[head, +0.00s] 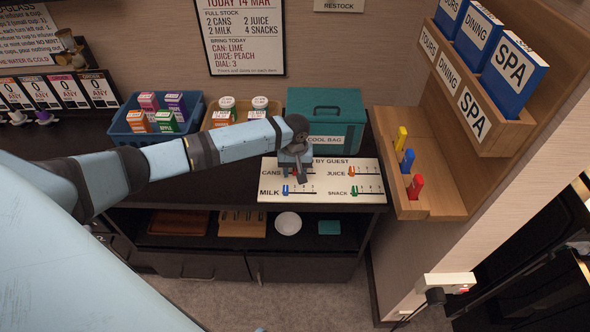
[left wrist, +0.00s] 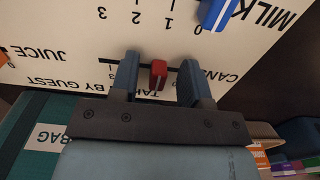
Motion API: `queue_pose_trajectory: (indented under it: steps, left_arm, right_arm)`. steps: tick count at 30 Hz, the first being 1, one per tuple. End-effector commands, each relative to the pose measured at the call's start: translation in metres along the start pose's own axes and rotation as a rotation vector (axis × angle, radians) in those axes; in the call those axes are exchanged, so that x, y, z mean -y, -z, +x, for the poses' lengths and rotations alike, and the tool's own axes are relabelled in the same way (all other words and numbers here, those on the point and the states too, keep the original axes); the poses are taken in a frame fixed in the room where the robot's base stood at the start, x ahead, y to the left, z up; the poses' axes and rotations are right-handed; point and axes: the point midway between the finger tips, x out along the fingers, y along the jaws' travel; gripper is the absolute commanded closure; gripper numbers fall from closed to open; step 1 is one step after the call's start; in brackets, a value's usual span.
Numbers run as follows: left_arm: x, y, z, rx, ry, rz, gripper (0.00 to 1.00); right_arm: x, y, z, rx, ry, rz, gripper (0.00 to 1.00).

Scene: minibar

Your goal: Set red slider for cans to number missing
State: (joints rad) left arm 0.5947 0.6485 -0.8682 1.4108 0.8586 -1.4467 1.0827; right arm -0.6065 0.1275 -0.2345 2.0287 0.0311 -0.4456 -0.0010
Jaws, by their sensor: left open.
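The white "taken by guest" board (head: 268,196) lies on the dark counter, with slider rows marked CANS, JUICE, MILK and SNACK. The red slider (left wrist: 157,74) for cans is in the CANS row in the left wrist view. The number it stands at is hidden by my gripper. My left gripper (left wrist: 159,80) is open, with one finger on each side of the red slider and a gap on both sides. In the head view my left gripper (head: 295,166) covers much of the CANS row. My right gripper is not in view.
A blue milk slider (head: 285,190), an orange juice slider (head: 351,170) and a green snack slider (head: 354,190) are close by. Behind stand a teal cool bag (head: 303,104), a wooden crate and a blue basket (head: 128,138). A wooden rack (head: 449,195) stands right.

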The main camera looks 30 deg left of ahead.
Motion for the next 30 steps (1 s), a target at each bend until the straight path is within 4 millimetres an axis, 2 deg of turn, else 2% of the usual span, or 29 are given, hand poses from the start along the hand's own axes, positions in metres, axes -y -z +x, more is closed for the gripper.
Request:
queue_pose_trajectory:
  steps: [5, 15, 19, 24, 30]
  left_arm:
    - [0.000, 0.001, -0.020, -0.002, -0.003, 0.000, 0.57]
    - [0.000, 0.001, -0.095, -0.003, -0.002, 0.000, 0.57]
    - [0.000, 0.000, -0.118, -0.002, -0.002, 0.000, 0.57]
    - [0.000, 0.000, -0.134, -0.001, 0.000, 0.000, 0.57]
    - [0.000, 0.000, -0.138, 0.000, 0.000, 0.000, 0.57]
  right_arm:
    - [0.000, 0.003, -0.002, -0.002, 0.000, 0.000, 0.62]
    - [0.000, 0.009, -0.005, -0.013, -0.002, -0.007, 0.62]
    - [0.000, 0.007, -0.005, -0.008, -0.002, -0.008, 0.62]
    - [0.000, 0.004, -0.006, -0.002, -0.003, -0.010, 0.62]
    - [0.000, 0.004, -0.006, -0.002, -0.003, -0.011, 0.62]
